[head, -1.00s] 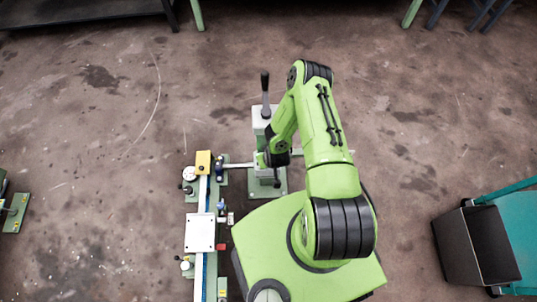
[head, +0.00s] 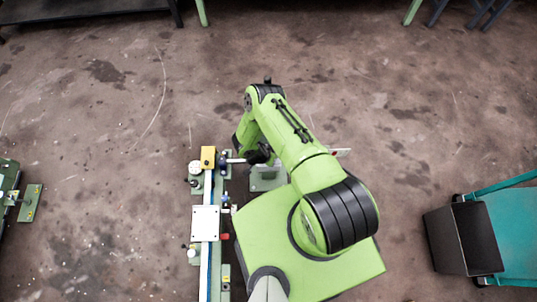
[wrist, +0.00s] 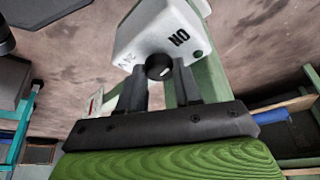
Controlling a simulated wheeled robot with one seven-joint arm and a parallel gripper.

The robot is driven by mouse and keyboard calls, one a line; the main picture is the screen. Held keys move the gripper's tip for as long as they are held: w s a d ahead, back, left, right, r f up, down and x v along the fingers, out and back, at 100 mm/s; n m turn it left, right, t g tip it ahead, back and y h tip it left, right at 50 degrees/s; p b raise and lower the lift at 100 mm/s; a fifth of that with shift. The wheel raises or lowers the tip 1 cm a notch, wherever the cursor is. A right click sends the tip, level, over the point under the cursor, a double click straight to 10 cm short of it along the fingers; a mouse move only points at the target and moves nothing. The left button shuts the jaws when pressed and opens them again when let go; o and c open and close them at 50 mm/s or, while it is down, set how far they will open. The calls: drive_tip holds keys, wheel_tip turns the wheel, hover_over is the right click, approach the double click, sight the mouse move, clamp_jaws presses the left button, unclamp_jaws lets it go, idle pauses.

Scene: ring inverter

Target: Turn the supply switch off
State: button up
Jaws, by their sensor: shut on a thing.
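In the wrist view my gripper (wrist: 160,74) has its two dark fingers on either side of a round black knob (wrist: 159,66) and is shut on it. The knob sits at the edge of a white switch box (wrist: 152,32). The box carries the marking "ON", upside down in this view, and fainter lettering on its left part. I cannot tell which marking the knob points to.
A narrow bench (head: 207,252) with a yellow block (head: 208,156) and a white plate (head: 205,223) stands left of my base. A dark bin (head: 463,239) with a teal cart is at the right. Open floor lies beyond my arm and to the right.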

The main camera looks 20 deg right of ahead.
drive_tip(key=shift+a+m+g, duration=0.1)
drive_tip(key=shift+m+g, duration=0.3)
drive_tip(key=shift+m, duration=0.7)
drive_tip(key=o, duration=1)
drive_tip(key=shift+o, duration=0.2)
drive_tip(key=p+v, duration=0.4)
drive_tip(key=v, duration=1.1)
drive_tip(key=shift+a+r+p, duration=0.25)
drive_tip(key=shift+a+p, duration=0.1)
drive_tip(key=shift+p, duration=0.05)
